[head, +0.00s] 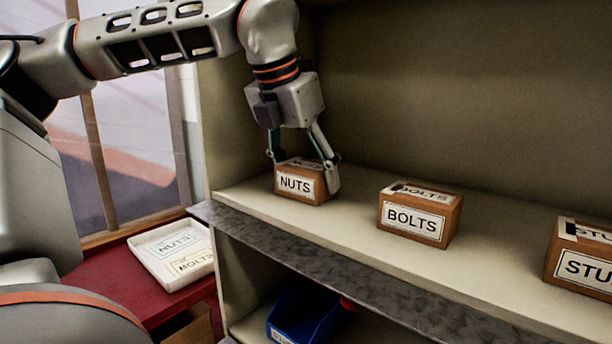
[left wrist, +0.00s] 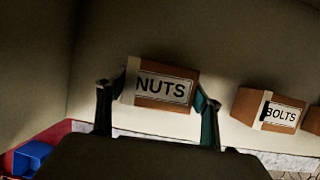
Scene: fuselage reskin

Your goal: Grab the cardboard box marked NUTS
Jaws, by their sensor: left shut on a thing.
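The cardboard box marked NUTS (head: 297,185) is on the left end of the upper shelf, its label facing me. My left gripper (head: 304,172) reaches down from above with one finger on each side of the box and is shut on it. In the left wrist view the NUTS box (left wrist: 160,84) sits between the two fingers of the left gripper (left wrist: 158,100). Whether the box is lifted off the shelf is hard to tell; it appears at shelf level. My right gripper is not in view.
The BOLTS box (head: 417,215) and a box labelled STU... (head: 583,262) stand to the right on the same shelf (head: 345,207). The shelf's side wall is close on the left. A white tray (head: 160,283) with NUTS and BOLTS labels lies on a red surface. A blue bin (head: 303,318) is below.

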